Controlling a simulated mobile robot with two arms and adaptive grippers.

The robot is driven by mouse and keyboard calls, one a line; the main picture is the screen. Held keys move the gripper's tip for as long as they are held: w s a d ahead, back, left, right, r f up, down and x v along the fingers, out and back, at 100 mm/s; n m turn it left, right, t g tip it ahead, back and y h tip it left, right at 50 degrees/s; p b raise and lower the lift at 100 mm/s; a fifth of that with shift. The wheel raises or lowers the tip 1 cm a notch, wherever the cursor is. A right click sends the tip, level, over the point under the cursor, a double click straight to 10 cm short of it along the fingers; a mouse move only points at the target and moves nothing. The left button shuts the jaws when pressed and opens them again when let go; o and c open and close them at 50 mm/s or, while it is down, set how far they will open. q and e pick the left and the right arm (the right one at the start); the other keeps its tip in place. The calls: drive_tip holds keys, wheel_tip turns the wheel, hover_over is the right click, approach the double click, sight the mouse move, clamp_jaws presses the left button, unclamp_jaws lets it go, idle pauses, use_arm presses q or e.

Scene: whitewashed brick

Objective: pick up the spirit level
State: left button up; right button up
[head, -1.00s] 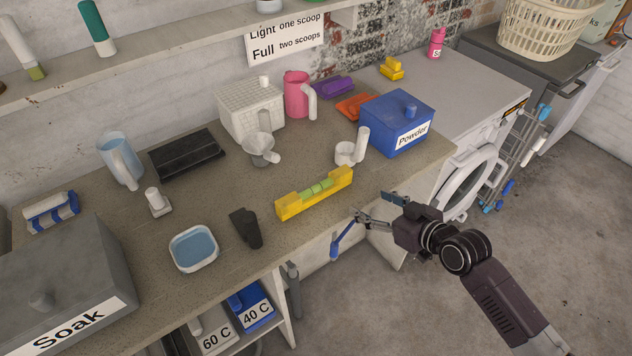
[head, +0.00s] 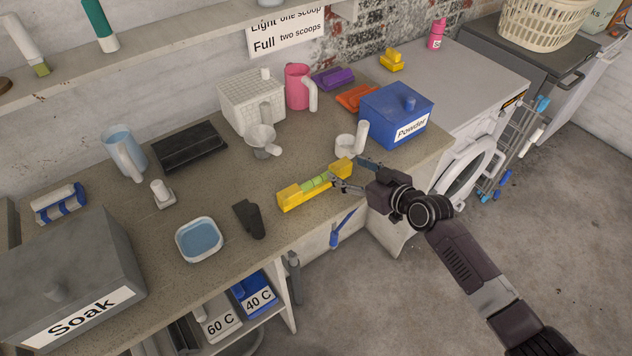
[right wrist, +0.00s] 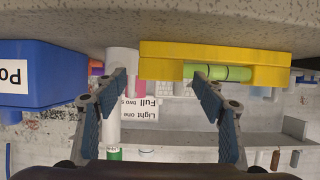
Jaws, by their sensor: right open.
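The spirit level (head: 296,196) is a yellow bar with a green vial section in its middle. It lies near the front edge of the counter in the head view. My right gripper (head: 350,174) is open at its right half, and a finger covers part of the bar there. In the right wrist view the spirit level (right wrist: 218,62) shows upside down, beyond the fingertips of the open right gripper (right wrist: 162,80). One finger is in front of the vial area, the other left of the yellow end. I cannot tell whether they touch it. My left gripper is not in view.
A white scoop (head: 346,146) and the blue Powder box (head: 397,112) stand close behind my right gripper. A black object (head: 249,219) and a dish of blue liquid (head: 199,239) lie left of the level. A blue-handled tool (head: 341,230) is below the counter edge.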

drive_tip(key=shift+c, duration=0.2)
drive_tip(key=c, duration=1.3)
drive_tip(key=shift+r, duration=0.1)
